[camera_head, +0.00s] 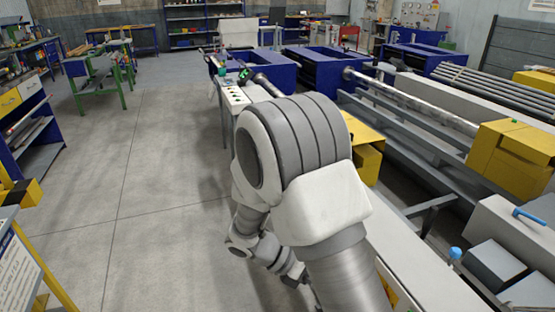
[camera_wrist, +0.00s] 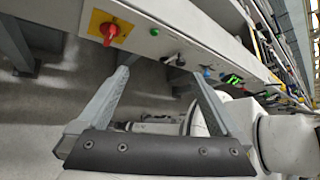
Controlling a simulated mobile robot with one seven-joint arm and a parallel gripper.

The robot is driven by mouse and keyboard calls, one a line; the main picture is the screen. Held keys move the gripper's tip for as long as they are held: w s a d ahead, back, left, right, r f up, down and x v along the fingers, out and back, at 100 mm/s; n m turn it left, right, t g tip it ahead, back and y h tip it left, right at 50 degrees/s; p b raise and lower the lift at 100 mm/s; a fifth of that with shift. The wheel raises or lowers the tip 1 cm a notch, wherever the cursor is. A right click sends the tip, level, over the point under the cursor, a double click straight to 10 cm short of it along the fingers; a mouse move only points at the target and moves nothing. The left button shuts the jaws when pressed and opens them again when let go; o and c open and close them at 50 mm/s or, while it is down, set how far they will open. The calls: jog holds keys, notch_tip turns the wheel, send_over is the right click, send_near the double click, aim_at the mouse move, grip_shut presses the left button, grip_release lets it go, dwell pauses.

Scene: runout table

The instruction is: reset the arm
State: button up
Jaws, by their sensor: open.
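My arm fills the middle of the head view and bends down towards the floor. Beyond the fingertips runs a light grey control panel (camera_wrist: 215,42). It carries a red knob on a yellow plate (camera_wrist: 113,31), a green button (camera_wrist: 154,32) and a black switch (camera_wrist: 178,60). I cannot tell whether the fingers touch the panel.
In the head view the runout table's long machine (camera_head: 415,245) lies close along my arm's right side, with yellow blocks (camera_head: 513,155). A panel (camera_head: 234,95) stands behind the arm. Open concrete floor (camera_head: 140,180) lies left. A green-legged bench (camera_head: 100,70) stands further back.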

jog(key=s+d+r+m+t+y+p, duration=0.1)
jog(key=s+r+m+t+y+p, duration=0.2)
jog(key=r+m, duration=0.9)
jog(key=s+r+m+t+y+p, duration=0.3)
jog(key=s+r+m+y, duration=0.5)
jog(key=r+m, duration=0.4)
notch_tip(320, 180, up, 4)
jog(key=shift+s+d+f+t, duration=0.15)
jog(key=shift+d+f+t, duration=0.15)
jog(key=shift+t, duration=0.4)
